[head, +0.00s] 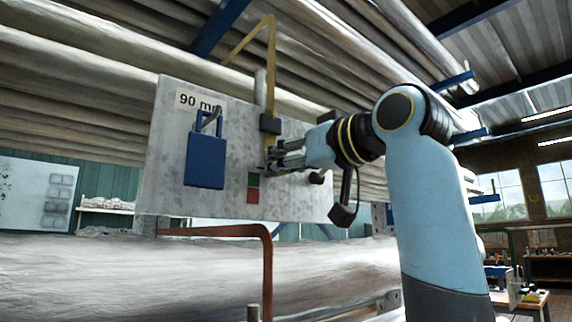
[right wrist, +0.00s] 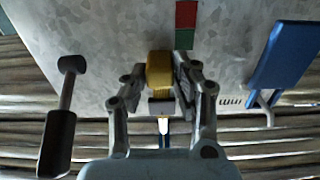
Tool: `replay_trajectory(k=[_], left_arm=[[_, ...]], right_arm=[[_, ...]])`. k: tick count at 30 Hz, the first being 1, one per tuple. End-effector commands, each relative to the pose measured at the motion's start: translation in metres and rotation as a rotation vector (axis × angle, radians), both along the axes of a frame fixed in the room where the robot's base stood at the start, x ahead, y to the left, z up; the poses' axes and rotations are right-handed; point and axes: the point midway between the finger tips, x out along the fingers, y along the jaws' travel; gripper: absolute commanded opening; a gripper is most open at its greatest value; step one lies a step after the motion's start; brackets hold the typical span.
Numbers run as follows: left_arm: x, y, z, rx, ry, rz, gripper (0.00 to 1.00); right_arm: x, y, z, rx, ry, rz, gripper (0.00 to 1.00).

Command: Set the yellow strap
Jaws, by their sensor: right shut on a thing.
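The yellow strap (head: 271,70) rises in front of the galvanised plate (head: 225,118), bends over at the top and slopes down to the left behind the plate. A dark block (head: 270,125) sits on its front run. My right gripper (head: 270,156) is at the strap's lower end, near the plate face. In the right wrist view its fingers (right wrist: 161,76) are shut on the yellow strap (right wrist: 159,66), with the plate (right wrist: 110,45) close behind. My left gripper is not in view.
A blue padlock (head: 205,162) hangs left of my right gripper, under a "90 mm" label (head: 198,101). A red and green marker (head: 253,188) is just below the gripper. A brown strap (head: 266,260) stands lower down. Large pipes (head: 90,100) run behind.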

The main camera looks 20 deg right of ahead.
Motion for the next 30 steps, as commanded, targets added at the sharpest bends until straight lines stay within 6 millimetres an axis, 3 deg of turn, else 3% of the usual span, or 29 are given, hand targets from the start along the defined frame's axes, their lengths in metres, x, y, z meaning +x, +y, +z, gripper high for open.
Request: replay_trajectory(k=[1, 6, 17, 18, 22, 30], left_arm=[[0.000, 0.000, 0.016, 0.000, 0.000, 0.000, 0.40], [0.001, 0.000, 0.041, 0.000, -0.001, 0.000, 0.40], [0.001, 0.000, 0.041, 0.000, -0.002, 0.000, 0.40], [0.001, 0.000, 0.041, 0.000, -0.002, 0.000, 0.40], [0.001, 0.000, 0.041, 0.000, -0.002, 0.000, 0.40], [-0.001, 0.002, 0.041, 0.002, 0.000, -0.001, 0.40]], right_arm=[[0.000, 0.000, 0.018, 0.000, -0.002, -0.001, 0.00], [0.000, 0.000, 0.044, 0.000, -0.002, -0.001, 0.00], [-0.001, 0.000, 0.047, 0.002, -0.010, -0.002, 0.00], [-0.001, 0.000, 0.048, 0.002, -0.012, -0.002, 0.32], [0.000, 0.000, 0.047, 0.001, -0.008, -0.001, 0.49], [-0.001, 0.000, 0.045, 0.000, -0.003, -0.001, 0.50]])
